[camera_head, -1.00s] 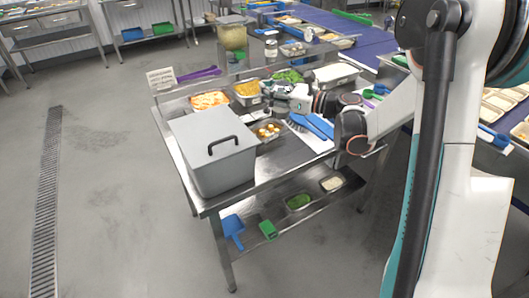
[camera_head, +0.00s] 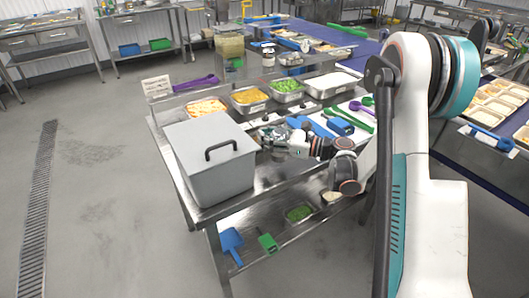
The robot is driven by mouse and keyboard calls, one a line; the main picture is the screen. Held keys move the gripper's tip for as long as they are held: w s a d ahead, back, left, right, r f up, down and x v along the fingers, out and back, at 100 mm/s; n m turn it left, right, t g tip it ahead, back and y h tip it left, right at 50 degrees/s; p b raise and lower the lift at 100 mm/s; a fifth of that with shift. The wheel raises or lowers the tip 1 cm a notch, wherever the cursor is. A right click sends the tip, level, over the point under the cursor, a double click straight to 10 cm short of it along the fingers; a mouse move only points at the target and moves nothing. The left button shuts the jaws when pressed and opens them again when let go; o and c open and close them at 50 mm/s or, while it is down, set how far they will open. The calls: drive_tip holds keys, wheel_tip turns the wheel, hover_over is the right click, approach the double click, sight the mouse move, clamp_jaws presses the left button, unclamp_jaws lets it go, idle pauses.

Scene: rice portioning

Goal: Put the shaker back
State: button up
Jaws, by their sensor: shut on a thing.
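My gripper (camera_head: 268,138) is low over the steel table (camera_head: 275,172), just right of the grey lidded box (camera_head: 222,178). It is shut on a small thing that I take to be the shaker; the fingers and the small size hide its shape. I cannot tell whether the held thing touches the table. A clear jar (camera_head: 268,57) with a pale lid stands on the raised shelf behind the food trays.
Trays of orange food (camera_head: 206,107), yellow food (camera_head: 249,97) and green food (camera_head: 287,87) line the table's back. Blue tools (camera_head: 312,125) and a green utensil (camera_head: 351,118) lie to the right. A purple scoop (camera_head: 201,81) lies on the shelf.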

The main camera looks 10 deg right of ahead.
drive_tip(key=shift+f+b, duration=0.8)
drive_tip(key=shift+f, duration=1.4)
drive_tip(key=shift+f, duration=0.1)
drive_tip(key=o, duration=1.3)
drive_tip(key=shift+o, duration=0.2)
drive_tip(key=p+v, duration=0.3)
drive_tip(key=v, duration=0.9)
drive_tip(key=shift+p, duration=0.4)
